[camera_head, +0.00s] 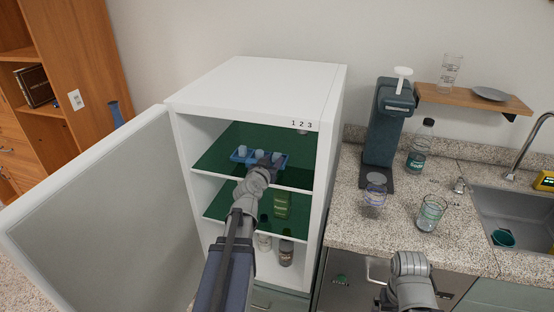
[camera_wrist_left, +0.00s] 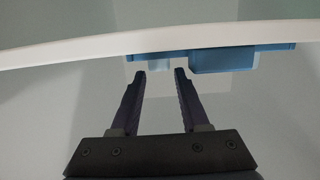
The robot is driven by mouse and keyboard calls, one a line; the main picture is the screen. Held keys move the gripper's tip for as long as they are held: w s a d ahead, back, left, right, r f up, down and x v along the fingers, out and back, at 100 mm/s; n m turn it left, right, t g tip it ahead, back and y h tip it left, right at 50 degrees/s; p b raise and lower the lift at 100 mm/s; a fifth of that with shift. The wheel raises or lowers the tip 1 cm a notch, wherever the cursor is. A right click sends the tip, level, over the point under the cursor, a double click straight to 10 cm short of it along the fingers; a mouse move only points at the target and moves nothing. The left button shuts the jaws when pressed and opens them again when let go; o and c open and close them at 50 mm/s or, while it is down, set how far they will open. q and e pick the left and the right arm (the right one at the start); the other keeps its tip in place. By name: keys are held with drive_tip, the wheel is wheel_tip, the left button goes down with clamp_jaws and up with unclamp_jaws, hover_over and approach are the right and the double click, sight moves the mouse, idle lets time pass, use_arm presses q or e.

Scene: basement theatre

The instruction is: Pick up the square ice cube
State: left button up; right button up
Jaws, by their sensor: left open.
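A blue ice tray (camera_head: 240,158) sits on the upper green shelf inside the open white fridge. Small pale ice cubes (camera_head: 242,149) stand in it; which one is square is too small to tell. My left gripper (camera_head: 268,159) reaches into the fridge at the tray, covering part of it. In the left wrist view the two dark fingers (camera_wrist_left: 159,72) are open. The blue tray (camera_wrist_left: 225,60) shows just ahead of the fingertips, with a paler block (camera_wrist_left: 159,66) in line with the gap. I see nothing held.
The open fridge door (camera_head: 90,215) stands at the left. A white shelf edge (camera_wrist_left: 60,55) crosses the left wrist view. Lower shelves hold a green container (camera_head: 281,205) and bottles. The counter at right carries a dispenser (camera_head: 388,130), glasses (camera_head: 431,213) and a sink.

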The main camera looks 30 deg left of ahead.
sight(276, 157)
use_arm(q)
drive_tip(key=shift+b+x, duration=0.55)
drive_tip(key=shift+x, duration=2.1)
drive_tip(key=shift+s, duration=0.1)
clamp_jaws()
